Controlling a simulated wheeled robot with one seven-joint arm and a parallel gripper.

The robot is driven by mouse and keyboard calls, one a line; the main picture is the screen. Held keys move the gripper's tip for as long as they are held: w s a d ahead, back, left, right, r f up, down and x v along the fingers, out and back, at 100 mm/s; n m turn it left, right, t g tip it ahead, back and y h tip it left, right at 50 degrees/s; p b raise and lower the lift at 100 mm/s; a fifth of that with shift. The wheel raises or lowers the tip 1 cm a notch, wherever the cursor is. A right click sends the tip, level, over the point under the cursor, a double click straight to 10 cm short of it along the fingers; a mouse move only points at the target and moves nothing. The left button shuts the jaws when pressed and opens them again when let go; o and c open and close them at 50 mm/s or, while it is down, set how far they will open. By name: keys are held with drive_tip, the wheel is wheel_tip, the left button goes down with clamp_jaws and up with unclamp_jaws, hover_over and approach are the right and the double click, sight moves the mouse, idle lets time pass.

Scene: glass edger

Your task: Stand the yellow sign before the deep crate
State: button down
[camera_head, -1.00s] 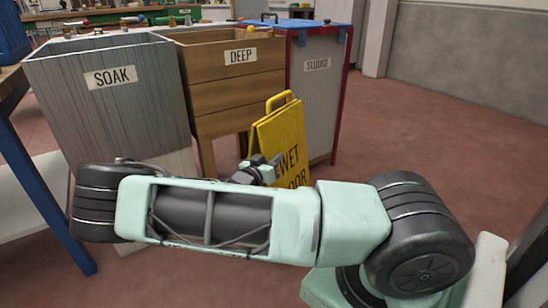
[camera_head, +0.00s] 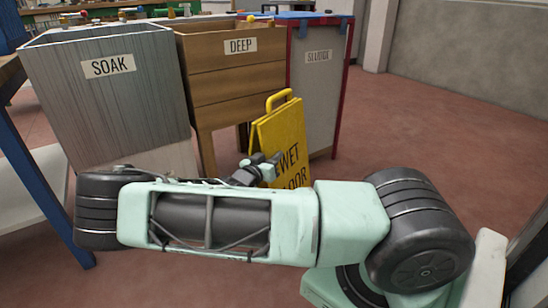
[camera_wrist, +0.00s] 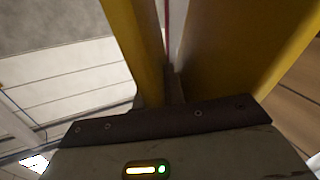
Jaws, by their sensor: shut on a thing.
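The yellow sign (camera_head: 284,138), a folding board with a top handle and partly hidden "WET FLOOR" lettering, stands upright in the head view. It is in front of the sludge bin and the right side of the deep crate (camera_head: 236,88), a wooden box labelled DEEP. My gripper (camera_head: 268,166) is shut on the sign's left edge. The sign's yellow panels (camera_wrist: 215,50) fill the middle of the wrist view. My arm hides the sign's lower end, so I cannot tell whether it touches the floor.
A grey soak crate (camera_head: 105,92) stands left of the deep crate. A grey sludge bin (camera_head: 318,95) with a red edge stands to its right. A blue table frame (camera_head: 40,185) is at the far left. The floor (camera_head: 420,130) at the right is clear.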

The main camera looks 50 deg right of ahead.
drive_tip(key=shift+f+b, duration=0.3)
drive_tip(key=shift+f, duration=0.15)
drive_tip(key=c, duration=1.4)
unclamp_jaws()
drive_tip(key=shift+f, duration=0.15)
drive_tip(key=shift+a, duration=0.5)
drive_tip(key=s+a+p, duration=0.2)
drive_tip(key=a+p, duration=0.3)
drive_tip(key=a, duration=1.1)
drive_tip(key=shift+s, duration=0.35)
drive_tip(key=shift+a, duration=0.1)
